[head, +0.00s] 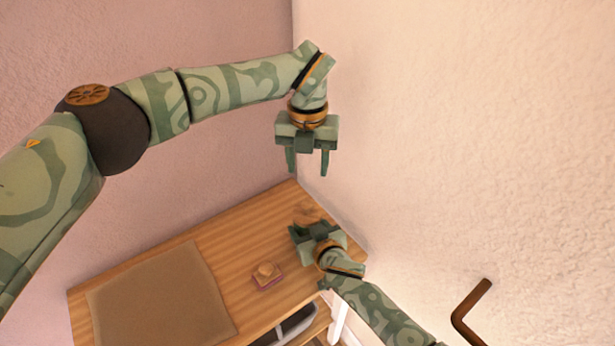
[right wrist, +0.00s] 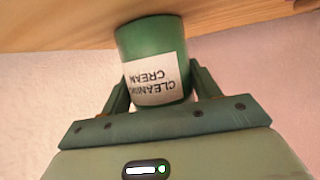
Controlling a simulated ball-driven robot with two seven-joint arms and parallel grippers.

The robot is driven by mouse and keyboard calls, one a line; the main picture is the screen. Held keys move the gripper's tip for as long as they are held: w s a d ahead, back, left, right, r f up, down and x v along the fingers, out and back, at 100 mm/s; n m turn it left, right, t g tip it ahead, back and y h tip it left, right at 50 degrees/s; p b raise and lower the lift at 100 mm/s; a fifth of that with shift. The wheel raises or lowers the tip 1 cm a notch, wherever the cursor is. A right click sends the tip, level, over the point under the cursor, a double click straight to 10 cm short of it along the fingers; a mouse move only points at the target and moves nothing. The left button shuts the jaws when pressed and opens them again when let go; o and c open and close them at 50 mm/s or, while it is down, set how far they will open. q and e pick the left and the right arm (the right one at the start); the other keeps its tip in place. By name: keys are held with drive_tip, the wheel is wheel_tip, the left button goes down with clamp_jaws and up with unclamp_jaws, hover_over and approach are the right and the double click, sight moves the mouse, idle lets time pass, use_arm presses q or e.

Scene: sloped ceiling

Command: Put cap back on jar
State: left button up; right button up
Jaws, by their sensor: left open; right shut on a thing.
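The jar (right wrist: 152,50) is green with a white "CLEANING CREAM" label that reads upside down in the right wrist view. My right gripper (head: 308,228) is shut on the jar near the table's back right corner. The jar's far end meets the wooden table in the wrist view; its other end is hidden by the gripper. In the head view I cannot clearly make out the jar. My left gripper (head: 308,168) is open and empty, pointing down above the table's back corner. A small round tan piece (head: 266,270) lies on a pinkish block; I cannot tell whether it is the cap.
The wooden table (head: 235,245) stands in the corner against two plain walls. A brown mat (head: 165,305) covers its left part. The pinkish block (head: 268,283) sits near the front edge. A brown bent bar (head: 470,312) is at the lower right.

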use_arm(q)
drive_tip(key=shift+r, duration=0.35)
use_arm(e)
drive_tip(key=o, duration=1.5)
drive_tip(key=shift+c, duration=0.2)
drive_tip(key=p+v, duration=0.3)
drive_tip(key=v, duration=0.4)
drive_tip(key=shift+r, duration=0.2)
use_arm(q)
wheel_tip(320, 180, up, 7)
drive_tip(key=p, duration=0.2)
drive_tip(key=shift+s+p, duration=0.2)
drive_tip(key=shift+p, duration=0.15)
use_arm(e)
drive_tip(key=v, duration=0.9)
drive_tip(key=shift+f, duration=0.2)
